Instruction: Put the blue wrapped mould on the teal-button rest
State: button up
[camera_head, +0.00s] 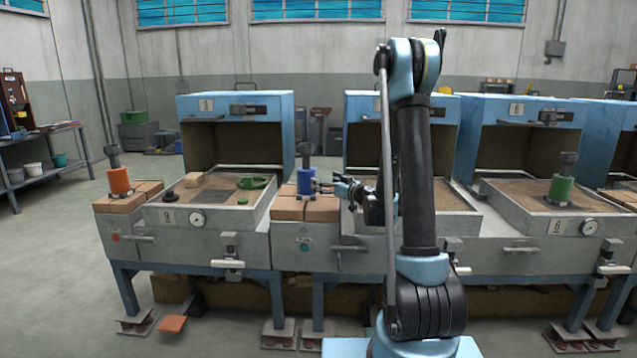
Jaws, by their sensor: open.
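The blue wrapped mould (306,183), with a dark grey top, stands upright on the brick top of a rest (290,208) left of the picture's middle. A teal button (303,247) shows on the front of that rest. My gripper (326,186) is open at the right side of the mould, at about the height of its blue wrap. The fingers are small, and I cannot tell whether they touch the mould or reach around it. My arm hides the area to the right of the gripper.
An orange wrapped mould (120,181) stands on a brick rest at the left. A green wrapped mould (560,189) stands in a sand tray at the right. A sand tray (170,215) at the left holds a green ring (252,182) and a brick. Blue hoods (236,105) rise behind the trays.

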jog(key=s+d+m+g+h, duration=0.1)
jog(key=s+d+g+h, duration=0.15)
jog(key=s, duration=0.75)
jog(key=s+d+g+h, duration=0.1)
jog(key=s+g, duration=0.3)
jog(key=s, duration=0.6)
jog(key=s+d+f+m+g+h, duration=0.2)
jog(key=s+d, duration=0.6)
jog(key=s, duration=0.5)
jog(key=s+d+f+m+g+h, duration=0.2)
jog(key=s+d+f+m+h, duration=0.3)
jog(key=s, duration=0.8)
jog(key=d+f+h, duration=0.1)
jog(key=d, duration=0.2)
jog(key=shift+s+d+f+h, duration=0.15)
jog(key=shift+h, duration=0.2)
jog(key=shift+g, duration=0.25)
